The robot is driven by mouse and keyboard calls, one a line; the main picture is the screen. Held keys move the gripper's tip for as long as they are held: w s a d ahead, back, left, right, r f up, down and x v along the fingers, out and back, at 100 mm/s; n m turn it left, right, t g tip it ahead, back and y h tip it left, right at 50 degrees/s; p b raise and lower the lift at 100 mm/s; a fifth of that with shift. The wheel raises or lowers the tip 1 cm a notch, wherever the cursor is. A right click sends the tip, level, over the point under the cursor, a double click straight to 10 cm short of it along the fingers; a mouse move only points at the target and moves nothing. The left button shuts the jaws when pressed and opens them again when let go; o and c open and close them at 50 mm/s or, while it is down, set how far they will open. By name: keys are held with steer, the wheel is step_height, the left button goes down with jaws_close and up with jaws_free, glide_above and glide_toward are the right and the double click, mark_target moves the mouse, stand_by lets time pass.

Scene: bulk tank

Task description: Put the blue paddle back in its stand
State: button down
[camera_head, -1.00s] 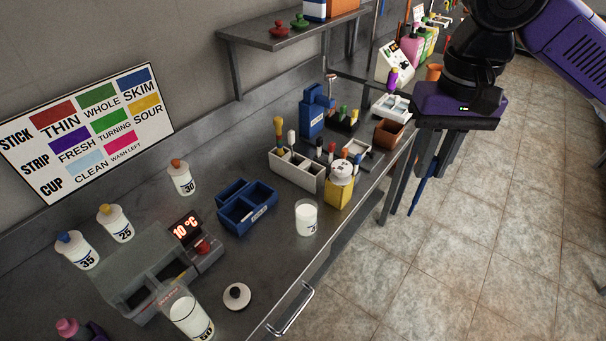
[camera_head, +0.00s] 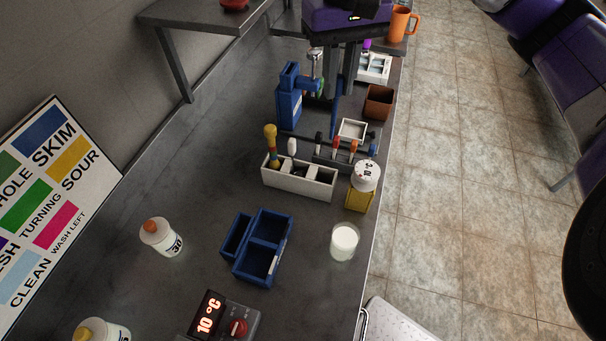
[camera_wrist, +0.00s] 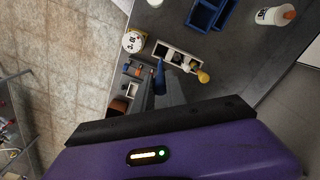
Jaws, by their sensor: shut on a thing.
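My gripper (camera_head: 340,92) is shut on the blue paddle (camera_head: 335,120), which hangs down, thin and nearly upright, above the counter. In the wrist view the paddle (camera_wrist: 160,76) shows as a blue tip by the fingers. Just below and nearer in the head view is a dark rack (camera_head: 328,161) with several upright handles, black, red, orange and blue on top. It may be the stand; I cannot tell for sure. The paddle's lower end shows just behind the rack, and I cannot tell how high it is above the counter.
A blue dispenser (camera_head: 289,108) stands close left of the gripper. A blue bin (camera_head: 256,262) stands nearer.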

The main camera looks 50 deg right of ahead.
steer(key=shift+w+f, duration=0.25)
steer(key=shift+f, duration=0.05)
step_height(320, 180, down, 19)
steer(key=shift+f+b, duration=0.2)
steer(key=shift+b, duration=0.2)
steer(key=shift+f, duration=0.1)
steer(key=c, duration=1.8)
jaws_free()
steer(key=o, duration=0.4)
steer(key=shift+o, duration=0.2)
